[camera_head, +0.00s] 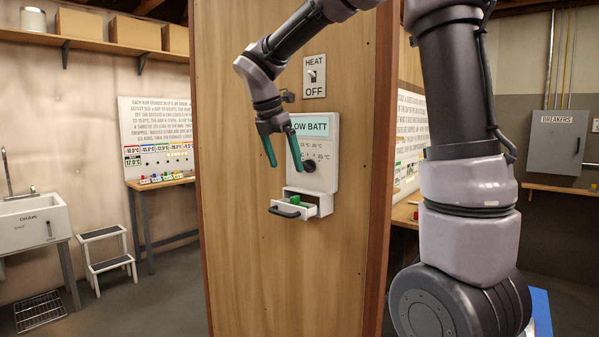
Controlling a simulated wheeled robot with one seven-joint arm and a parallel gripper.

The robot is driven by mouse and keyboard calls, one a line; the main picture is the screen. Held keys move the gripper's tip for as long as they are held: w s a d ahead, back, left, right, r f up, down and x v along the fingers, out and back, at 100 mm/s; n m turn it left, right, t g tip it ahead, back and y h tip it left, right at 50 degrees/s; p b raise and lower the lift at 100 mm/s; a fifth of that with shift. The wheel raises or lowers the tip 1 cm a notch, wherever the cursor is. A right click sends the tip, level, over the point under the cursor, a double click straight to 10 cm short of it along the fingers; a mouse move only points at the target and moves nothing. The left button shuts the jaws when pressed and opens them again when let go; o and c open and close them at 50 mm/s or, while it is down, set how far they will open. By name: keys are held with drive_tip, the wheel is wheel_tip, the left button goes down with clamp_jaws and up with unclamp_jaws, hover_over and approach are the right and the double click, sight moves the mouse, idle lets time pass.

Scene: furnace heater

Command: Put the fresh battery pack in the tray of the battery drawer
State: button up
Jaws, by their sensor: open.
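The battery drawer (284,211) is pulled out below the white thermostat panel, with a dark handle on its front. A small green block (296,200) sits in its tray, partly hidden by the drawer walls. It may be a battery pack; I cannot tell whether it is the fresh one or how fully it is seated. My gripper (285,166) is open, its two green-tipped fingers spread and pointing down. It is in front of the panel and above the drawer, with nothing between the fingers.
The panel (326,127) shows "LOW BATT" and has a dark knob (309,167). A HEAT/OFF switch (315,76) is above it on the wooden wall. A bench (161,184) with small coloured items, a step stool (104,246) and a sink (33,222) stand at left. Open floor lies between.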

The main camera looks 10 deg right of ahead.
drive_tip(key=s+d+m+t+y, duration=0.2)
drive_tip(key=s+d+m, duration=0.2)
drive_tip(key=s+m, duration=0.5)
drive_tip(key=s+d+m+t+y, duration=0.2)
drive_tip(key=s+d+m, duration=0.3)
drive_tip(key=m, duration=1.5)
drive_tip(key=s+y, duration=0.1)
drive_tip(key=s, duration=0.4)
drive_tip(key=shift+s+d+r+t+y, duration=0.15)
drive_tip(key=shift+r+t+y, duration=0.15)
drive_tip(key=shift+r, duration=0.1)
